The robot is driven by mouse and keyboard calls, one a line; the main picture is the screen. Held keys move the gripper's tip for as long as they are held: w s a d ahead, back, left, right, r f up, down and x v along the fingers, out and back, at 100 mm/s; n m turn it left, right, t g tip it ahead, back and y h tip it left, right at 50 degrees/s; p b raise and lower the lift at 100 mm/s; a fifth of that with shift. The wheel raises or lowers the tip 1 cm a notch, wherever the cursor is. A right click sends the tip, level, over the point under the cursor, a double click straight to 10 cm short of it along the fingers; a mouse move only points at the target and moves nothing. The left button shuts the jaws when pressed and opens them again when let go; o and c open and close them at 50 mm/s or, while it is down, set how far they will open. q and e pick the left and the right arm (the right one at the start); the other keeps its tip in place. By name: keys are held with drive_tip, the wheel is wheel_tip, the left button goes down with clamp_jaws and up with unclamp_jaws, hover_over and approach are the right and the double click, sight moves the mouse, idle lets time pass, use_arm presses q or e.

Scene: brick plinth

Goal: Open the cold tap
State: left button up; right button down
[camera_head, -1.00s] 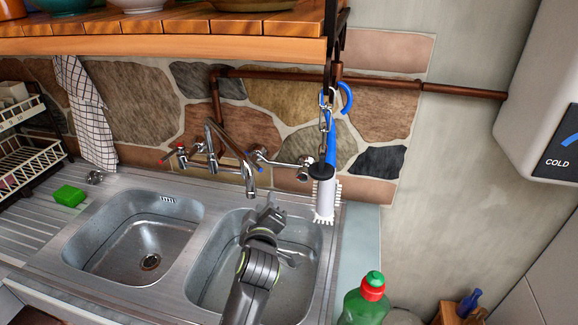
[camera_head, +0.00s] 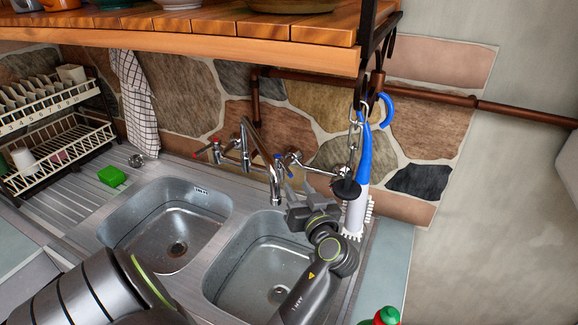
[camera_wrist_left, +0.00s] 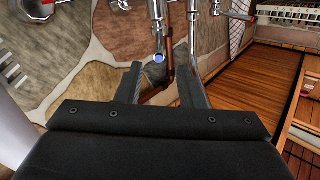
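The chrome mixer tap (camera_head: 246,150) stands on the stone wall behind the sinks. The cold tap (camera_head: 281,160), with a blue mark, is on its right side, and the red-marked hot tap (camera_head: 214,146) is on its left. In the left wrist view a blue-ended chrome piece, seemingly the cold tap lever (camera_wrist_left: 158,58), shows between and beyond the fingertips. My left gripper (camera_head: 293,203) is just below the cold tap, over the right sink's back edge. It also shows in the left wrist view (camera_wrist_left: 160,83), fingers apart and empty. Contact cannot be told. My right gripper is not seen.
A blue-handled brush (camera_head: 360,185) hangs on a chain close to the right of my gripper. The wooden shelf (camera_head: 190,45) overhangs above. Two steel sinks (camera_head: 175,240) lie below. A green sponge (camera_head: 112,177) and dish rack (camera_head: 60,150) are at left.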

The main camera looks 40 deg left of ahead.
sight(287, 168)
use_arm(q)
drive_tip(key=p+x, duration=0.3)
drive_tip(key=x, duration=0.4)
drive_tip(key=shift+w+a+r+p, duration=0.2)
drive_tip(key=shift+a+p, duration=0.05)
drive_tip(key=shift+p, duration=0.1)
drive_tip(key=shift+w+a+f, duration=0.2)
drive_tip(key=shift+w+a, duration=0.1)
drive_tip(key=shift+a, duration=0.25)
drive_tip(key=shift+c, duration=0.2)
clamp_jaws()
